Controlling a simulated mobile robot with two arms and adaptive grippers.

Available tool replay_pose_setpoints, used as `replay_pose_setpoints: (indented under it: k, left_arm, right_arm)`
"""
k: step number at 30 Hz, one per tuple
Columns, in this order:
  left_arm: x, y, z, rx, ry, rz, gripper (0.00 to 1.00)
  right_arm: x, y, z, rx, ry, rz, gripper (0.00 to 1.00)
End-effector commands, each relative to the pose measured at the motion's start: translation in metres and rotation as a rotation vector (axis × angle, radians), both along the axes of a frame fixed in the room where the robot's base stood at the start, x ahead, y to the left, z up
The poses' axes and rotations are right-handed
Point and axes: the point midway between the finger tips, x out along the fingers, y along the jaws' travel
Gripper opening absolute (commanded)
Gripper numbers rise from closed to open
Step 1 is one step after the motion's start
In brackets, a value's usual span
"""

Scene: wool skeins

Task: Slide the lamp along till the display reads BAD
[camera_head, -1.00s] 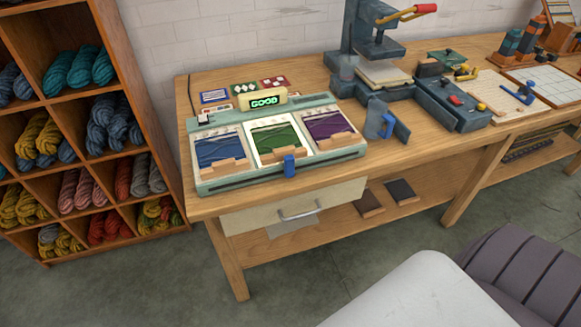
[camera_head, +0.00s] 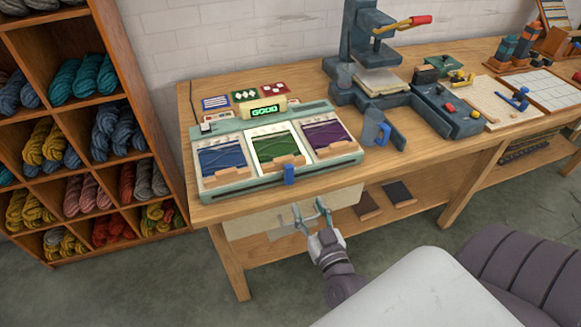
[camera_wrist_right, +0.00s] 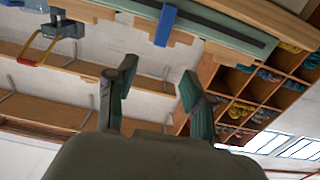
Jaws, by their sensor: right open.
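The pale green tester (camera_head: 258,186) stands near the table's front left edge. Its display (camera_head: 265,110) shows green letters that read GOOD. Three panels hold blue (camera_head: 222,160), green (camera_head: 276,148) and purple (camera_head: 326,137) wool; the middle one looks brightest. A blue slider handle (camera_head: 290,175) sits on the front slot below the middle panel; it also shows in the right wrist view (camera_wrist_right: 165,25). I cannot make out a separate lamp. My right gripper (camera_head: 311,212) is open and empty, in front of and below the handle, apart from it. My left gripper is out of view.
A drawer (camera_head: 260,222) under the tabletop lies behind my right gripper. Shelves of wool skeins (camera_head: 80,130) stand at the left. Small cards (camera_head: 215,102) lie behind the tester.

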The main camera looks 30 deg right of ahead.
Motion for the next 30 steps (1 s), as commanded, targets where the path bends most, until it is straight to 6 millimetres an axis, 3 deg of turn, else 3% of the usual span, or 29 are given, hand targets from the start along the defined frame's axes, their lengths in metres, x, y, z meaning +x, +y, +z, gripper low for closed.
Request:
replay_pose_setpoints:
  k: [5,18,24,30]
  left_arm:
    - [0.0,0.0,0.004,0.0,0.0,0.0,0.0]
    - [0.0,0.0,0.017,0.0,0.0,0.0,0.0]
    - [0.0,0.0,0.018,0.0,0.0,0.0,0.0]
    - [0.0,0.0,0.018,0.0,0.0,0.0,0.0]
  right_arm:
    - [0.018,-0.005,0.005,-0.002,-0.009,-0.002,0.52]
    - [0.106,-0.025,0.004,-0.001,-0.007,-0.001,0.52]
    - [0.128,-0.031,0.003,-0.001,-0.005,0.0,0.52]
    - [0.134,-0.032,0.002,-0.001,-0.004,-0.001,0.52]
